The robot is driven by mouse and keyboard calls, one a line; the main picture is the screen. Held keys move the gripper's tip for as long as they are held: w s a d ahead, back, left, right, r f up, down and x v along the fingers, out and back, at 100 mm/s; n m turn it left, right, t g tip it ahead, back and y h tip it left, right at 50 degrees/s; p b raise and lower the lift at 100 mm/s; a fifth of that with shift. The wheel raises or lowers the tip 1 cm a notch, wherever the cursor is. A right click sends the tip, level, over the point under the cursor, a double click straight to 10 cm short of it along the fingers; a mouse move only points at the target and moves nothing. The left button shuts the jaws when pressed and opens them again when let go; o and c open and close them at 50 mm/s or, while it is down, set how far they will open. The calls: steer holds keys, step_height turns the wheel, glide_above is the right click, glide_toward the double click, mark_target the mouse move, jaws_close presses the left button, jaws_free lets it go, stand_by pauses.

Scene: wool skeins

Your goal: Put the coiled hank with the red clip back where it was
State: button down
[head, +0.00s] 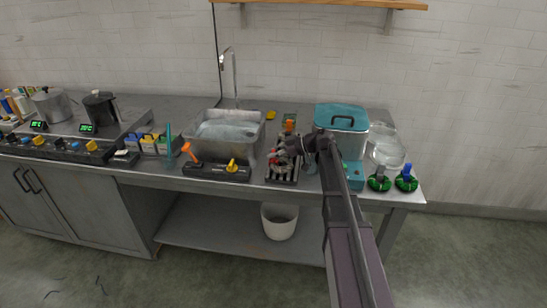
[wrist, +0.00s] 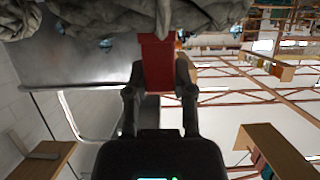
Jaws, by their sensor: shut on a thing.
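My gripper (head: 300,148) is shut on the red clip (wrist: 158,62), which stands between its fingers in the wrist view. The grey coiled hank (wrist: 100,18) hangs across the top of the wrist view beyond the clip, partly cut off by the frame edge. In the head view the hank (head: 278,158) is a small grey and red shape at my gripper, over or at a dark slotted rack (head: 283,179) on the counter. I cannot tell whether the hank touches the rack. My arm hides part of the area to the right.
A metal basin with water (head: 225,131) stands left of the rack. A dark tray with orange and yellow handles (head: 216,171) lies before it. A teal-lidded box (head: 341,117), clear bowls (head: 388,154) and two green-based items (head: 379,183) stand at the right, near the counter edge.

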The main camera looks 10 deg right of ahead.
steer(key=shift+f, duration=0.25)
steer(key=shift+c, duration=2.4)
jaws_free()
steer(key=shift+r, duration=0.2)
steer(key=shift+d+r, duration=0.15)
steer(key=shift+d, duration=0.1)
steer(key=p+v, duration=0.4)
steer(key=v, duration=0.7)
steer(key=shift+d+p, duration=0.25)
steer(key=shift+p, duration=0.05)
steer(key=shift+s, duration=0.2)
